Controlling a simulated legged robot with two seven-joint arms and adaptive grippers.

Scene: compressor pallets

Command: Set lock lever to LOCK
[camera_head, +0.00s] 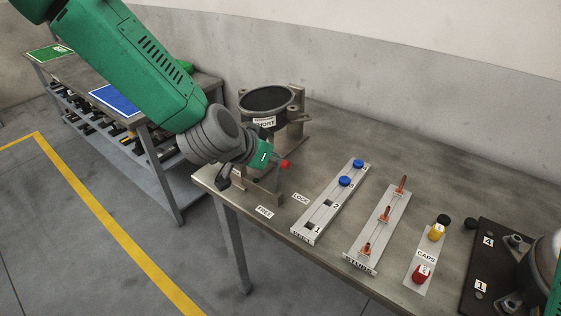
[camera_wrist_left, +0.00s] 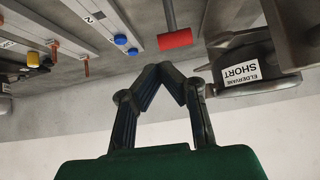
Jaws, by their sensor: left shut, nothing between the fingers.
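The lock lever is a thin grey rod with a red knob (camera_head: 285,163), beside the black-topped round fixture (camera_head: 267,99) marked SHORT. The knob also shows in the wrist view (camera_wrist_left: 175,39). On the table in front are a FREE label (camera_head: 264,212) and a LOCK label (camera_head: 300,199). The rod stands roughly between them; its exact setting is hard to tell. My left gripper (camera_head: 270,157) is close to the knob, at its left in the head view. In the wrist view its dark fingers (camera_wrist_left: 165,72) are shut and empty, tips apart from the knob in the picture. My right gripper is not in view.
Right of the lever are a numbered rail with blue caps (camera_head: 345,181), a stud rail (camera_head: 385,214) and a caps strip (camera_head: 427,255). A dark numbered pallet (camera_head: 481,262) is at the right edge. A second table with a blue mat (camera_head: 117,98) stands at left. The wall is behind.

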